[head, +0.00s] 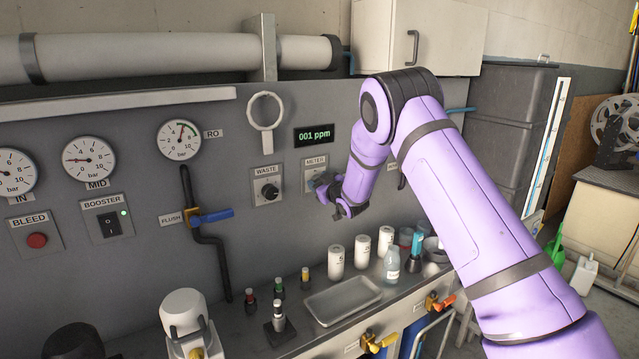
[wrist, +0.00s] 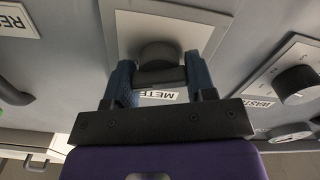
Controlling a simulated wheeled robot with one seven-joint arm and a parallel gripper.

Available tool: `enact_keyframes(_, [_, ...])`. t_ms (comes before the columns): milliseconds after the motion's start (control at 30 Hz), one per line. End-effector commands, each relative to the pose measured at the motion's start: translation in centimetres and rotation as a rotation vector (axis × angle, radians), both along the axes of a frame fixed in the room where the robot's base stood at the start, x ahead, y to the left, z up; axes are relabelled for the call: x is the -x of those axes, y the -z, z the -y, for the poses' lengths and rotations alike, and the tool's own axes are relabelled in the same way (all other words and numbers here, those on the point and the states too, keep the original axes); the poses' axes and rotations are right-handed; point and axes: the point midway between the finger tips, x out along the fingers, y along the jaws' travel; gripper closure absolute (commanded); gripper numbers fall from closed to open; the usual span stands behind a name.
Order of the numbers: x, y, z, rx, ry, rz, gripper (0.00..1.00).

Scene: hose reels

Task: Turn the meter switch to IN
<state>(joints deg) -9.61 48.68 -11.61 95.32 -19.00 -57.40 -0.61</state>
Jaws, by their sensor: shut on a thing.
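The METER switch is a dark round knob (wrist: 160,55) on a light plate (head: 314,165) on the grey wall panel. In the head view my gripper (head: 322,186) is at this plate and hides most of the knob. In the wrist view my gripper (wrist: 162,78) has its two blue fingers on either side of the knob, shut on it. The METER label (wrist: 160,95) shows upside down between the fingers and is partly covered. The position marks and the knob's pointer are hidden, so I cannot tell its setting. A display (head: 314,135) above reads 001 ppm.
The WASTE knob (head: 269,191) is close to the left of the METER plate. A blue-handled FLUSH valve (head: 212,216) is further left. White canisters (head: 335,262), a bottle (head: 391,265) and a metal tray (head: 342,301) stand on the counter below.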

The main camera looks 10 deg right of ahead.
Motion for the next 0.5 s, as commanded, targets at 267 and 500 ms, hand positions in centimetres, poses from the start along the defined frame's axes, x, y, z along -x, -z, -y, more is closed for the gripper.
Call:
enact_keyframes(267, [0.03,0.03,-0.05,0.071,0.0,0.023,0.73])
enact_keyframes(500, [0.05,0.07,-0.12,0.238,-0.001,0.077,0.73])
